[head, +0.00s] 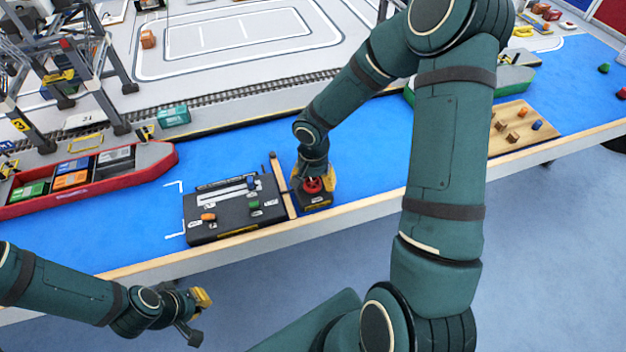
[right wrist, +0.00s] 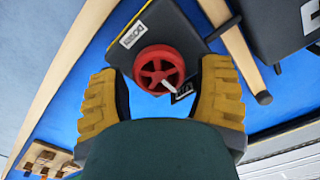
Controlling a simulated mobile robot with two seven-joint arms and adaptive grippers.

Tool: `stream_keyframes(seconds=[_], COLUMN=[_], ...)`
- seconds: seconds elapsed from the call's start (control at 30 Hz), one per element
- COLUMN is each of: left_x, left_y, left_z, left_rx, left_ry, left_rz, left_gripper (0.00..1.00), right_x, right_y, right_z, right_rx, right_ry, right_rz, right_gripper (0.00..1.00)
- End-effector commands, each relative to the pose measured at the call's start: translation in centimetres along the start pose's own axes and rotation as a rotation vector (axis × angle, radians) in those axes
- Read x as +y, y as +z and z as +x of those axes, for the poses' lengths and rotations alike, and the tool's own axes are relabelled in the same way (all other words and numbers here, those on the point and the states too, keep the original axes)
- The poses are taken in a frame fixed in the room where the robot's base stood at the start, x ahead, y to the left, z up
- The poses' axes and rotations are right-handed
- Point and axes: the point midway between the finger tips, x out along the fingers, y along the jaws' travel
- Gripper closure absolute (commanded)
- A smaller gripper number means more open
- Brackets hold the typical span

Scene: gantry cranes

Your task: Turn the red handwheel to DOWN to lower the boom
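The red handwheel (head: 313,185) sits on a small black box (head: 314,203) near the front edge of the blue table. In the right wrist view the red handwheel (right wrist: 159,70) shows its spokes and a white pointer, with a DOWN label on one side and another label on the other. My right gripper (head: 318,180) is over the box from above. In the right wrist view its yellow fingers (right wrist: 163,100) are spread to either side of the wheel with gaps. My left gripper (head: 197,315) hangs off the table's front edge, its fingers apart and empty.
A black control panel (head: 225,233) with several coloured knobs stands just left of the box, with a wooden strip (head: 283,188) between. A red ship (head: 160,163) with containers lies at left. A wooden board (head: 497,148) with small blocks lies at right.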

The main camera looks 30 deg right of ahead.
Motion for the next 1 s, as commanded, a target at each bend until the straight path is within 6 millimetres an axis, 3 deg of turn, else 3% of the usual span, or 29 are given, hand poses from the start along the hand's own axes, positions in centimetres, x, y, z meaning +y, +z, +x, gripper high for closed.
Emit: stream_keyframes(seconds=[0.03, 0.1, 0.13, 0.57, 1.0], left_x=[0.00, 0.00, 0.00, -0.07, -0.22], left_y=[-0.01, 0.00, 0.00, -0.01, -0.06], left_z=[0.00, 0.00, 0.00, 0.18, 0.58], left_rx=[0.000, 0.000, 0.000, 0.001, 0.003], left_ry=[0.000, 0.000, 0.000, 0.000, 0.000], left_rz=[0.000, 0.000, 0.000, 0.000, 0.000], left_gripper=[1.00, 1.00, 1.00, 1.00, 1.00], right_x=[0.00, 0.00, 0.00, -0.04, -0.21], right_y=[0.00, 0.00, 0.00, 0.00, 0.08], right_z=[-0.01, -0.01, -0.01, 0.02, 0.03], right_rx=[0.000, 0.000, 0.000, 0.000, 0.000], right_ry=[0.000, 0.000, 0.000, 0.000, 0.000], right_rz=[0.000, 0.000, 0.000, -0.072, -0.432], right_gripper=[0.57, 0.82, 0.87, 0.87, 0.87])
